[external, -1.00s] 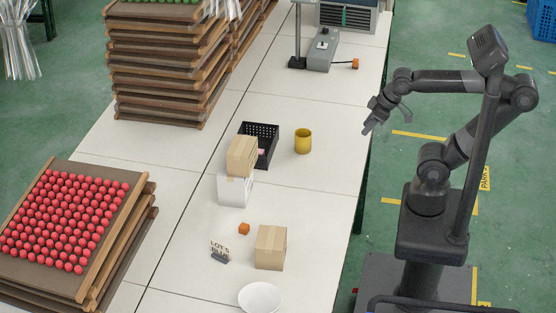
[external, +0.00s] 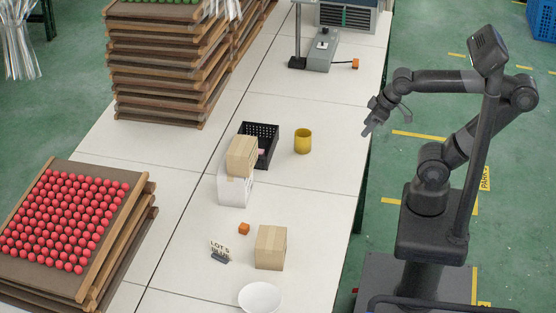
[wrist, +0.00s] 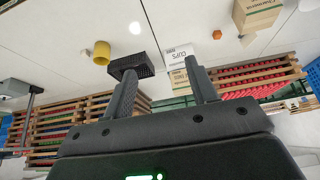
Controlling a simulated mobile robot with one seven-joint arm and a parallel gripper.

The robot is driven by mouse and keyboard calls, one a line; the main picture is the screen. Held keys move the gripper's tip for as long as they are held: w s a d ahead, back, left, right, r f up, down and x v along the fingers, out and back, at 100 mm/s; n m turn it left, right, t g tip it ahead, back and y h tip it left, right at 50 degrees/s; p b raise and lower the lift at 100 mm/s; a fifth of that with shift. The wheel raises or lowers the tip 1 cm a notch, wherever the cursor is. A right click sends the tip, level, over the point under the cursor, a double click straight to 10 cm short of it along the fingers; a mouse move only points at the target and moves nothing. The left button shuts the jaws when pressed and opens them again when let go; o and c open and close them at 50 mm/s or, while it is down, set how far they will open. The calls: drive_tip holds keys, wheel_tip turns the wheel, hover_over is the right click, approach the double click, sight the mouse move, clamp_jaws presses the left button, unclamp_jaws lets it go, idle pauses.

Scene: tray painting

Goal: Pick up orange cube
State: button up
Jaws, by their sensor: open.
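The small orange cube (external: 244,228) lies on the white table, left of a cardboard box and in front of a white box. It also shows in the wrist view (wrist: 217,35), near the top, beyond my fingers. My gripper (external: 369,128) is open and empty. It is raised beside the table's right edge, well away from the cube. In the wrist view, the two fingers of my gripper (wrist: 163,90) stand apart with nothing between them.
A cardboard box (external: 271,248) stands just right of the cube. A white box (external: 236,190) has another carton (external: 242,157) by it, near a black crate (external: 271,146) and yellow cup (external: 303,141). A plate (external: 260,298) and sign (external: 219,252) stand nearer. Another orange block (external: 355,63) lies far back.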

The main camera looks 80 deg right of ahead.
drive_tip(key=w+a+r+g, duration=0.1)
drive_tip(key=w+a, duration=0.1)
drive_tip(key=w, duration=0.4)
drive_tip(key=w+a+r+g, duration=0.1)
drive_tip(key=w+a, duration=0.1)
drive_tip(key=w, duration=0.4)
drive_tip(key=m+g, duration=0.2)
drive_tip(key=g, duration=0.2)
hover_over(244, 225)
drive_tip(key=f, duration=2.9)
drive_tip(key=shift+a+f, duration=0.25)
drive_tip(key=shift+a, duration=0.15)
drive_tip(key=f, duration=0.5)
drive_tip(key=shift+d+f, duration=0.15)
drive_tip(key=shift+d, duration=0.15)
drive_tip(key=c, duration=1)
